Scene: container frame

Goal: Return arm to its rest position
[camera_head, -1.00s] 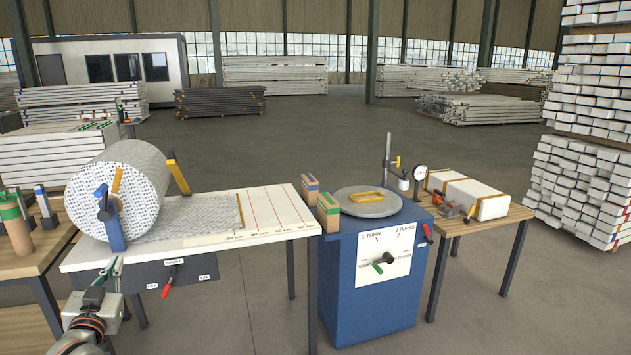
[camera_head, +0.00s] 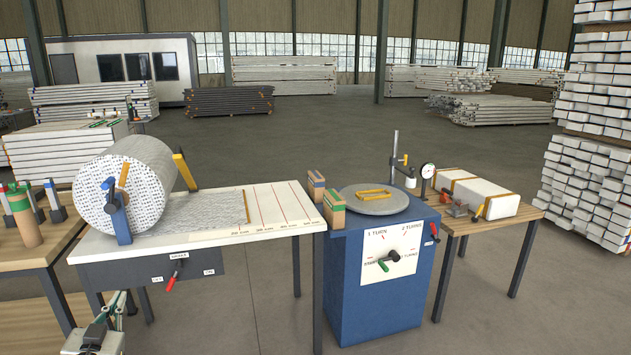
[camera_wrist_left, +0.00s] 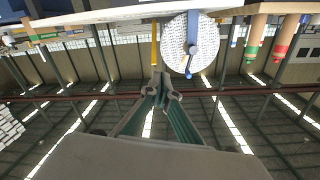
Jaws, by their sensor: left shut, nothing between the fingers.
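My left gripper (camera_head: 121,300) is low at the left of the head view, in front of the white-topped table (camera_head: 287,228) and below its top. In the left wrist view its fingers (camera_wrist_left: 158,82) are together at the tips with nothing between them. Only the wrist end of my left arm shows, at the bottom edge of the head view. My left gripper appears apart from the table and the things on it. My right gripper is in neither view.
The table carries a large wrapped roll (camera_head: 146,180) with a blue bracket, and a brake panel (camera_head: 150,270) hangs under its front edge. A wooden bench (camera_head: 22,256) stands left. A blue cabinet (camera_head: 345,285) and another wooden table (camera_head: 459,223) stand right. Open floor lies behind.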

